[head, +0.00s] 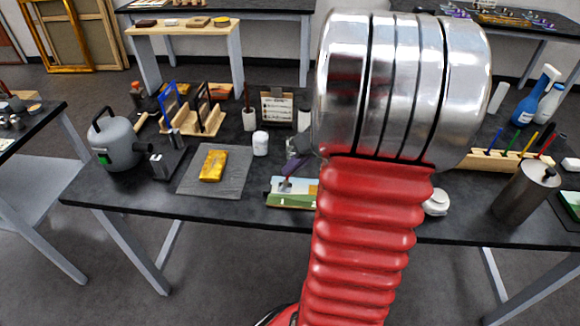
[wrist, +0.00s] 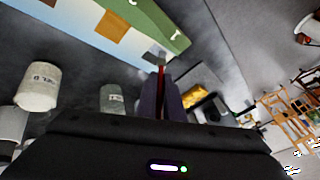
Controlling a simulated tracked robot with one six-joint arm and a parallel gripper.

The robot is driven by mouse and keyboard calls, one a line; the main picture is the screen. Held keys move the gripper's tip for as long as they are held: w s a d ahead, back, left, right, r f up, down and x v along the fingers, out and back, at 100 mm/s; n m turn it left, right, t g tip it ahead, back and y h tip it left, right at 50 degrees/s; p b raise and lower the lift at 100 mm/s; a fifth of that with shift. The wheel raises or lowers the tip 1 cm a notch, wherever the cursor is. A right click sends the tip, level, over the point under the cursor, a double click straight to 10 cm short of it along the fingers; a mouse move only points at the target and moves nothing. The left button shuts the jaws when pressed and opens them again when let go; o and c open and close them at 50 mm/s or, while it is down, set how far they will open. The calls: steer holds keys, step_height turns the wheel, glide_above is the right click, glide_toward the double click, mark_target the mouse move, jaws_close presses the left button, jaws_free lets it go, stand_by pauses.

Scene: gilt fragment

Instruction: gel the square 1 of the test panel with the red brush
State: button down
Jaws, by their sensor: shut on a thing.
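The test panel (head: 292,193) lies on the dark table, partly hidden by my arm in the head view. In the wrist view the panel (wrist: 145,18) fills the top, with a green strip, pale blue parts and a brown square. My gripper (head: 294,164) is above the panel's far edge. In the wrist view my gripper (wrist: 164,92) is shut on the thin red brush (wrist: 162,74), which points toward the panel. I cannot make out which square is number 1.
A yellow fragment (head: 212,166) lies on a grey mat (head: 190,183) left of the panel. A white jar (head: 260,143) stands behind. A grey kettle-like pot (head: 118,143) is at the left. A wooden rack (head: 485,160) and steel canister (head: 525,192) stand at the right.

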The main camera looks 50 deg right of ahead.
steer(key=shift+s+d, duration=0.45)
steer(key=shift+s, duration=0.2)
steer(key=shift+w+a, duration=0.85)
steer(key=shift+w, duration=0.2)
steer(key=shift+d, duration=0.1)
steer(key=shift+s+d, duration=0.75)
steer(key=shift+s, duration=0.3)
steer(key=shift+w, duration=0.1)
steer(key=shift+w+a, duration=0.8)
steer(key=shift+w, duration=0.15)
